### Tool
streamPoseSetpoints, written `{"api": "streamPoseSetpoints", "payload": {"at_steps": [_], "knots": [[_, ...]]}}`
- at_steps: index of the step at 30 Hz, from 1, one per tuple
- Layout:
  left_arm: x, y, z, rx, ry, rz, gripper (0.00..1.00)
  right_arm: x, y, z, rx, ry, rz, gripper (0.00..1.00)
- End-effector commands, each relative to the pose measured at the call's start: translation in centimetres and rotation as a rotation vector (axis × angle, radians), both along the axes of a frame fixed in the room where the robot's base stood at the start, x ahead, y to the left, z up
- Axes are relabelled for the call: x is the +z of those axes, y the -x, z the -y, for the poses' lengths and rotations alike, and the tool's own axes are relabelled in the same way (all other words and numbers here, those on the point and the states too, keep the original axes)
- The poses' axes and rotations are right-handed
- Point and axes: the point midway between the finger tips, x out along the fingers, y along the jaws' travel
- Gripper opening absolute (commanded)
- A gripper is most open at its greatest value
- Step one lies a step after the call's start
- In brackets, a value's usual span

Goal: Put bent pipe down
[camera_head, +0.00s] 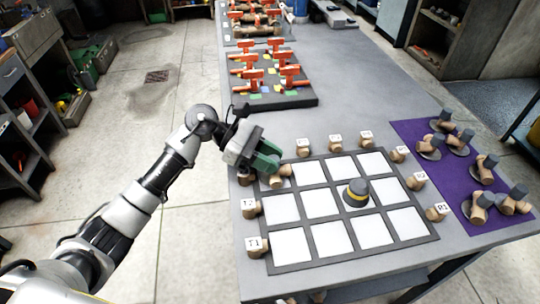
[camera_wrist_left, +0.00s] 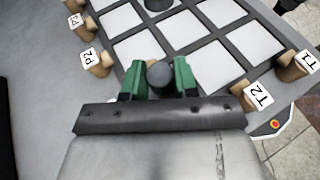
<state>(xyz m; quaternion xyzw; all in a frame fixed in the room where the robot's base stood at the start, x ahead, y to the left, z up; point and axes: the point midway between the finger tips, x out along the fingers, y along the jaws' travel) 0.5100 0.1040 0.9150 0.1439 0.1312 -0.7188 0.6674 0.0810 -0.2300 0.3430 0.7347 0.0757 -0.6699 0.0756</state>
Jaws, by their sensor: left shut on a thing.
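My left gripper (camera_head: 272,160), with green fingers, is shut on a bent pipe (camera_head: 282,171) over the far-left corner of the grid board (camera_head: 340,259). The pipe's tan part shows just below the fingers in the head view. In the left wrist view its round grey end (camera_wrist_left: 160,75) sits between the two fingers (camera_wrist_left: 160,80). The gripper hides much of the pipe, and I cannot tell whether it touches the board. My right gripper is in neither view.
Several bent pipes (camera_head: 483,168) lie on a purple mat (camera_head: 408,128) at right. A dark tray of orange-handled items (camera_head: 290,99) stands behind.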

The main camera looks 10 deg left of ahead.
Motion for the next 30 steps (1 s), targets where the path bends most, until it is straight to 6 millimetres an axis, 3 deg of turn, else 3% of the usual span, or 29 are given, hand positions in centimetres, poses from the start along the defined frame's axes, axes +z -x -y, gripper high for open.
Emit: {"api": "streamPoseSetpoints", "payload": {"at_steps": [9, 10, 14, 25, 30], "knots": [[-0.4, 0.0, 0.0, 0.001, 0.0, 0.001, 0.0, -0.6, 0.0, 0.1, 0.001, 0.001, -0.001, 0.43], [-0.3, 0.0, 0.0, 0.0, 0.0, 0.0, 0.33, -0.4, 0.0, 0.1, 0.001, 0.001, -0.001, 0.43], [-0.2, 0.0, 0.0, 0.0, 0.0, -0.001, 0.53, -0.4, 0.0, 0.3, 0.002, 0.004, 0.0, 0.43], [0.3, 0.0, 0.0, 0.0, 0.0, -0.001, 0.54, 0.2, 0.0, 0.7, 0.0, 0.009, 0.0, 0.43], [0.9, -0.3, -2.6, 0.004, -0.004, 0.001, 0.54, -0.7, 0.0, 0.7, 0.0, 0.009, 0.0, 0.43]]}}
